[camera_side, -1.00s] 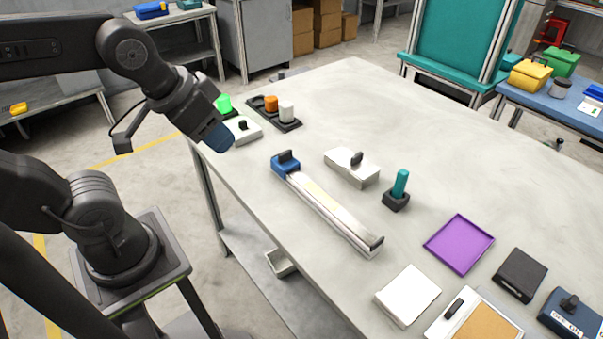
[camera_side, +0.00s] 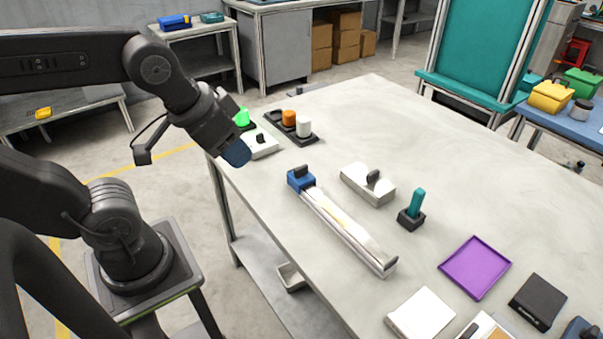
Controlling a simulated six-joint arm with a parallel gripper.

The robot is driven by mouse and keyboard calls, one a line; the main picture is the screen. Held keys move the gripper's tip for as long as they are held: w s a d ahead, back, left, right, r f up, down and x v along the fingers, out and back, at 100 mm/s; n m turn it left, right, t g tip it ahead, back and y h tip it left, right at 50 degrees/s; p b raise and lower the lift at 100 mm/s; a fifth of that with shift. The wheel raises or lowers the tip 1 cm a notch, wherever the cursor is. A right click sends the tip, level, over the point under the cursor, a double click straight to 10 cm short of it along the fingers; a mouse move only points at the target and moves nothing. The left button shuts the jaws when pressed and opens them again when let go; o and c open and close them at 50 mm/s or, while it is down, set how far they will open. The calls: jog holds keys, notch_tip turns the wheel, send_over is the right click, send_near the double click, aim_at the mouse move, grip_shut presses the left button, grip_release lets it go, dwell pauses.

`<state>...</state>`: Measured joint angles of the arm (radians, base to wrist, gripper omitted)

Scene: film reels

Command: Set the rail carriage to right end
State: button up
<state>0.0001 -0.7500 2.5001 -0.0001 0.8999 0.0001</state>
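The rail (camera_side: 345,230) is a long pale track on the table, running from upper left to lower right. Its blue carriage (camera_side: 301,180) with a dark knob on top sits at the upper-left end. The lower-right end has a dark end piece (camera_side: 387,266). My gripper (camera_side: 236,153) hangs over the table's left edge, up and to the left of the carriage and apart from it. Its blue tip points down and right. Nothing is seen held, and the gap between its fingers is not visible.
A white switch box (camera_side: 260,146) lies close beside my gripper. Behind it is a dark holder with orange (camera_side: 289,118) and white (camera_side: 303,127) pieces. A grey box with a dark knob (camera_side: 368,184), a teal-handled lever (camera_side: 413,208) and a purple tray (camera_side: 475,267) lie right of the rail.

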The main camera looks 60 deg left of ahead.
dwell(0.3)
jog(key=g, duration=0.6)
send_over(301, 167)
notch_tip(301, 167, down, 10)
jog(key=r, duration=0.1)
notch_tip(301, 167, down, 13)
jog(key=shift+f, duration=0.2)
jog(key=shift+c, duration=0.3)
grip_shut()
